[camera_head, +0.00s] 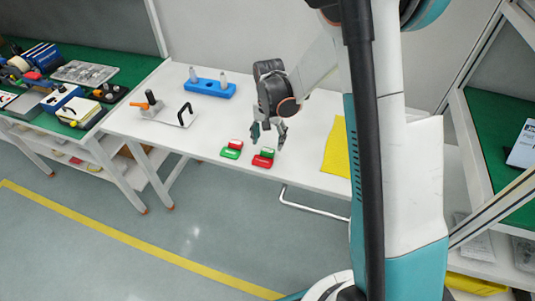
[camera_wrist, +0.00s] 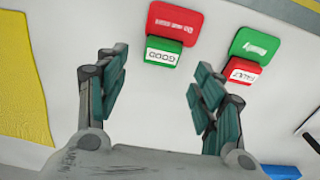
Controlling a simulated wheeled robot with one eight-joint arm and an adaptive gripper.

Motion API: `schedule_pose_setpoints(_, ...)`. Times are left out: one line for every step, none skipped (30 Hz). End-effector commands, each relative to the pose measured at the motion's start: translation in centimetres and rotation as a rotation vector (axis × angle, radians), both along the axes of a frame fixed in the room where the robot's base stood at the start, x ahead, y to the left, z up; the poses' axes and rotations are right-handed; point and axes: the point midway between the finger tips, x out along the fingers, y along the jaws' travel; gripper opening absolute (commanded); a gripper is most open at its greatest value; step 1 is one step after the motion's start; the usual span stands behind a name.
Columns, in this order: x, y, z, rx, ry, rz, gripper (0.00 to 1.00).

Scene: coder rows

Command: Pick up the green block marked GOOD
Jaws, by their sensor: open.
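The green block marked GOOD (camera_wrist: 163,52) lies at the near edge of a red pad (camera_wrist: 172,22) in the wrist view, its white label facing the camera. In the head view the green block (camera_head: 268,153) sits at the back of the red pad (camera_head: 263,162) on the white table. My gripper (camera_wrist: 160,85) is open and empty. The green block lies ahead of the gap between its fingers, apart from both. In the head view my gripper (camera_head: 268,136) hangs just behind the block, pointing down; its exact height is hard to judge.
A red block marked FAULT (camera_wrist: 242,71) with a green pad (camera_wrist: 255,43) lies close beside. A yellow sheet (camera_head: 337,150) lies to the right. A blue holder (camera_head: 209,88) and a plate with a black handle (camera_head: 176,118) stand farther back left.

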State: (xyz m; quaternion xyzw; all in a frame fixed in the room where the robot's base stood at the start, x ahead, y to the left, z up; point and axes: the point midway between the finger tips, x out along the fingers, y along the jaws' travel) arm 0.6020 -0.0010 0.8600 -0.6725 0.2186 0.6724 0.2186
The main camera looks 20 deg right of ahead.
Motion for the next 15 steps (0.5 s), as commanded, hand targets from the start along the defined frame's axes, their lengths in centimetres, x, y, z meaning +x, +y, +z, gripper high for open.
schedule_pose_setpoints(0.0, 0.0, -1.0, 0.000, 0.000, 0.000, 0.62)
schedule_pose_setpoints(0.0, 0.1, -1.4, 0.000, 0.000, 0.000, 0.62)
schedule_pose_setpoints(0.0, 0.1, -2.0, 0.000, 0.000, 0.000, 0.62)
schedule_pose_setpoints(0.0, 0.1, -2.5, 0.000, 0.000, 0.000, 0.62)
schedule_pose_setpoints(0.0, 0.2, -3.0, 0.000, 0.000, 0.000, 0.62)
schedule_pose_setpoints(0.0, 0.1, -3.5, 0.000, 0.000, 0.000, 0.62)
schedule_pose_setpoints(0.1, 0.1, -3.9, 0.000, 0.000, 0.000, 0.62)
schedule_pose_setpoints(0.1, 0.1, -4.1, 0.000, 0.000, 0.000, 0.62)
schedule_pose_setpoints(0.0, 0.1, -4.4, 0.000, 0.000, 0.000, 0.62)
schedule_pose_setpoints(0.0, 0.1, -4.5, 0.000, 0.000, 0.000, 0.62)
schedule_pose_setpoints(0.0, 0.1, -4.5, 0.000, 0.000, 0.000, 0.62)
schedule_pose_setpoints(0.0, 0.1, -4.4, 0.000, 0.000, 0.000, 0.62)
schedule_pose_setpoints(0.0, 0.1, -4.4, 0.000, 0.000, 0.000, 0.62)
schedule_pose_setpoints(0.0, 0.1, -4.4, 0.000, 0.000, 0.000, 0.62)
schedule_pose_setpoints(0.0, 0.1, -4.4, 0.000, 0.000, 0.000, 0.62)
